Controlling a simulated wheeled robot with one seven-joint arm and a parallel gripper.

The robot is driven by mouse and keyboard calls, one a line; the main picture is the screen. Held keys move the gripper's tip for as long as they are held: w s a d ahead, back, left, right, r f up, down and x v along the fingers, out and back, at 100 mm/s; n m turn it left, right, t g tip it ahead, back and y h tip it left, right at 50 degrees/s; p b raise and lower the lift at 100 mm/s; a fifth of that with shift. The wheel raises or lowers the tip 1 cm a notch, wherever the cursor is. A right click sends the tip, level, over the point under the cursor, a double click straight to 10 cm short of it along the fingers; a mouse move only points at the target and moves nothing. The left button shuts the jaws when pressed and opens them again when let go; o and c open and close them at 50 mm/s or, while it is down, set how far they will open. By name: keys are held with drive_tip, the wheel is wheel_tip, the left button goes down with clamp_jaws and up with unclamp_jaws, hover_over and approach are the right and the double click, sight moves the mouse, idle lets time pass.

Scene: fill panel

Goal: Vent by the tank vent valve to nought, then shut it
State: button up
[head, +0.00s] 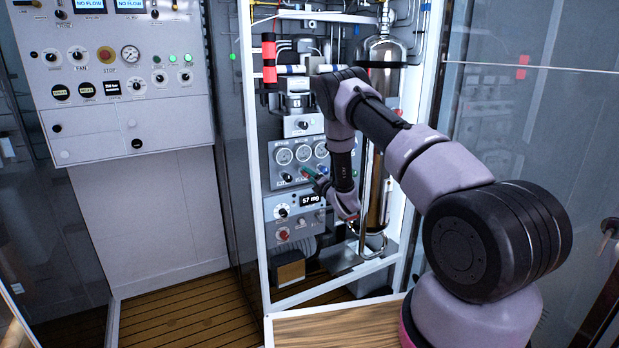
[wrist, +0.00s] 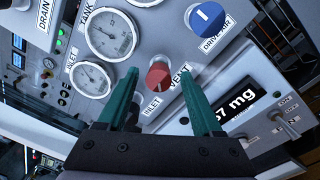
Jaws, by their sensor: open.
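In the wrist view a red knob (wrist: 158,77) stands out from the grey panel beside the VENT label (wrist: 180,78). My gripper (wrist: 158,73) is open, its two green fingers pointing at the panel on either side of the red knob. I cannot tell whether the fingertips reach past the knob's face; no contact shows. The large round gauge (wrist: 110,35) carries the TANK label; its needle is too small to read surely. In the head view my gripper (head: 316,181) is at the gauge panel (head: 272,163), and the arm hides part of that panel.
A blue DRIVE AIR knob (wrist: 205,18) sits close to the right finger. A smaller gauge (wrist: 91,79) is at the left, near an INLET label. A digital display (wrist: 238,100) and toggle switches (wrist: 285,125) lie right. A glass wall (head: 530,110) stands right of the rack.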

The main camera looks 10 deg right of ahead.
drive_tip(key=v, duration=1)
idle(0.9)
